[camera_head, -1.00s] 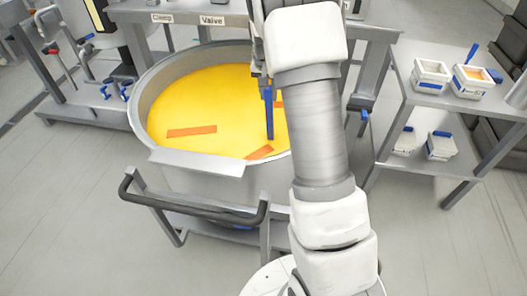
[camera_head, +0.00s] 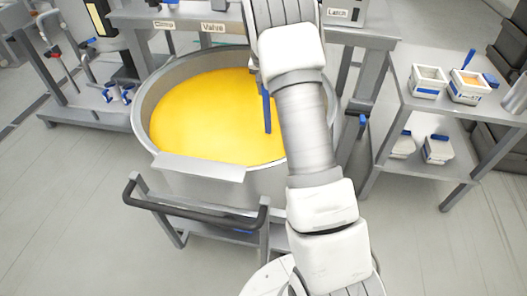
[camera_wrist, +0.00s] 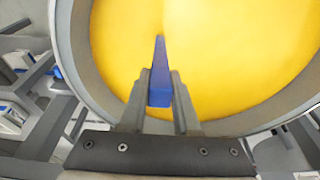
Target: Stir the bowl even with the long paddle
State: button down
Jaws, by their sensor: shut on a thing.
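The large grey metal bowl (camera_head: 210,188) is filled with smooth, even yellow contents (camera_head: 200,115); no streaks show on the visible surface. The blue long paddle (camera_head: 267,113) dips into the yellow near the bowl's right side. In the wrist view, my gripper (camera_wrist: 160,88) is shut on the blue paddle (camera_wrist: 159,80), which points away from me into the yellow (camera_wrist: 225,60). The bowl's rim (camera_wrist: 82,75) curves around it. In the head view, my arm hides my gripper's fingers and part of the bowl's right side.
A dark handle bar (camera_head: 190,212) runs in front. A grey shelf unit (camera_head: 425,175) at right holds small white bins, one with orange contents (camera_head: 470,80).

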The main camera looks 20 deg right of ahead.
jog(key=a, duration=1.2)
jog(key=s+d+b, duration=0.2)
jog(key=s+d, duration=0.2)
jog(key=d, duration=0.3)
jog(key=shift+d+b, duration=0.3)
jog(key=shift+s, duration=0.1)
notch_tip(320, 180, up, 27)
jog(key=p, duration=1.8)
jog(key=shift+p, duration=0.35)
jog(key=shift+s, duration=0.1)
